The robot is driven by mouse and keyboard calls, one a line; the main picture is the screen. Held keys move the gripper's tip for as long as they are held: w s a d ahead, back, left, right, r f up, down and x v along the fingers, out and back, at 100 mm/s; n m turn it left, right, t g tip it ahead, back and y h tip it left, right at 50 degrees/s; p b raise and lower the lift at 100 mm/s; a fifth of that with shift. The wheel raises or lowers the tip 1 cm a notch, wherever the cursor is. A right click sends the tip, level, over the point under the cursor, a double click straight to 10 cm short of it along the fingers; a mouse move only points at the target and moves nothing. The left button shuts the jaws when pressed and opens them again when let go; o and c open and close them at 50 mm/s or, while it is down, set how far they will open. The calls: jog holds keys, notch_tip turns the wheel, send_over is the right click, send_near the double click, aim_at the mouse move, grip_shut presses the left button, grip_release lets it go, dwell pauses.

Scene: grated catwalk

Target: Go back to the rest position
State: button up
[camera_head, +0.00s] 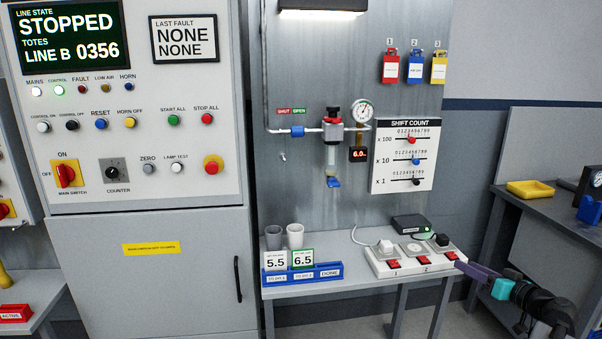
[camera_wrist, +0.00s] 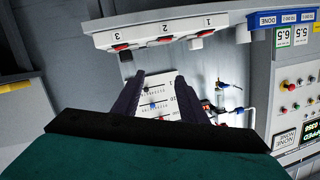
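My gripper (camera_head: 464,266) is at the lower right in the head view, at the right front end of the white socket strip (camera_head: 390,270). I cannot tell whether it touches the strip. In the wrist view its two dark fingers (camera_wrist: 160,75) stand apart with nothing between them; the shift count board (camera_wrist: 158,100) shows beyond the gap. The wrist view is upside down, with the strip's numbered front (camera_wrist: 160,36) at the top. The strip has red switches, and a black plug (camera_head: 440,240) sits at its right end.
The control cabinet (camera_head: 190,270) stands left. A side table (camera_head: 545,208) with a yellow tray (camera_head: 530,189) stands right.

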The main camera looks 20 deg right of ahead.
jog(key=w+a+f+g+y, duration=0.2)
jog(key=w+a+f, duration=0.2)
jog(key=a+f, duration=0.45)
jog(key=w+a+f+g+y, duration=0.2)
jog(key=w+a+f+g, duration=0.1)
jog(key=a+f, duration=0.6)
jog(key=s+a+f+g+y, duration=0.15)
jog(key=a+f+g, duration=0.35)
jog(key=a+f, duration=1.1)
jog(key=s+a+f+n+g+h+p, duration=0.1)
jog(key=s+a+f+n+g, duration=0.1)
jog(key=s+a+f+g, duration=0.85)
jog(key=s+a+f+h, duration=0.2)
jog(key=s+a+f, duration=0.1)
jog(key=s, duration=0.6)
jog(key=s+a+f+n+h, duration=0.1)
jog(key=s+a+f+h, duration=0.2)
jog(key=s+f, duration=0.3)
jog(key=s+a, duration=0.1)
jog(key=s, duration=0.1)
jog(key=shift+s+a+f+g+p, duration=0.2)
jog(key=shift+s+g+p, duration=0.1)
jog(key=shift+s+g, duration=0.1)
jog(key=shift+r, duration=0.1)
